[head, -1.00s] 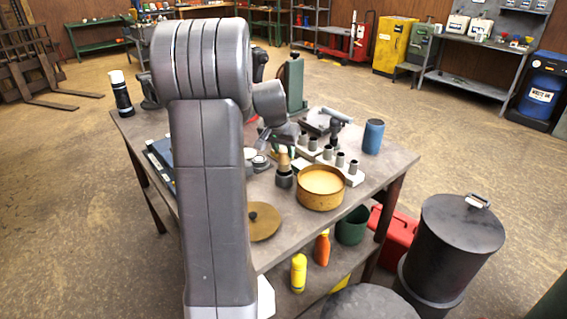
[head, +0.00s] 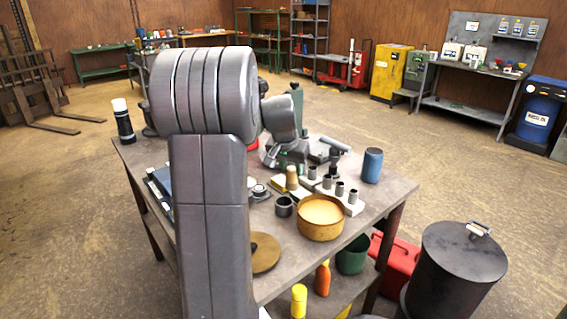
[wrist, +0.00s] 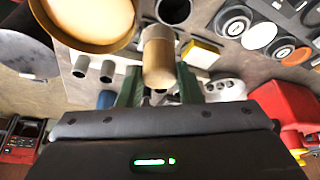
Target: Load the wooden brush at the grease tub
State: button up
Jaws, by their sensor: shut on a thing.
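The wooden brush (head: 292,178) is held by my gripper (head: 291,168), partly hidden behind my arm in the head view. In the wrist view the brush (wrist: 159,55) sits between the green fingers of my gripper (wrist: 160,88), its round tan end pointing away from the palm. The dark open cup (head: 284,206) stands on the table, empty; its mouth (wrist: 173,9) shows beside the brush in the wrist view. The round grease tub (head: 319,226), open and full of pale yellow grease, stands right of the cup. It also shows in the wrist view (wrist: 92,42).
A brown round lid (head: 265,253) lies at the table's front edge. Several grey sockets on a pale rack (head: 352,203) stand behind the tub. A blue can (head: 372,165) stands at the right. A dark drum (head: 463,260) stands beside the table.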

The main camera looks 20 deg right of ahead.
jog(key=s+d+r+p, duration=0.2)
jog(key=s+d+p, duration=0.35)
jog(key=s, duration=0.25)
jog(key=shift+s+d+f+b, duration=0.1)
jog(key=shift+d+f+b, duration=0.1)
jog(key=shift+f+b, duration=1.25)
jog(key=shift+s+d+f+b, duration=0.15)
jog(key=shift+f+b, duration=0.85)
jog(key=shift+f, duration=0.8)
jog(key=shift+f+b, duration=0.5)
jog(key=shift+f, duration=0.05)
notch_tip(320, 180, up, 7)
jog(key=p, duration=0.4)
jog(key=shift+p, duration=0.4)
jog(key=shift+w, duration=0.1)
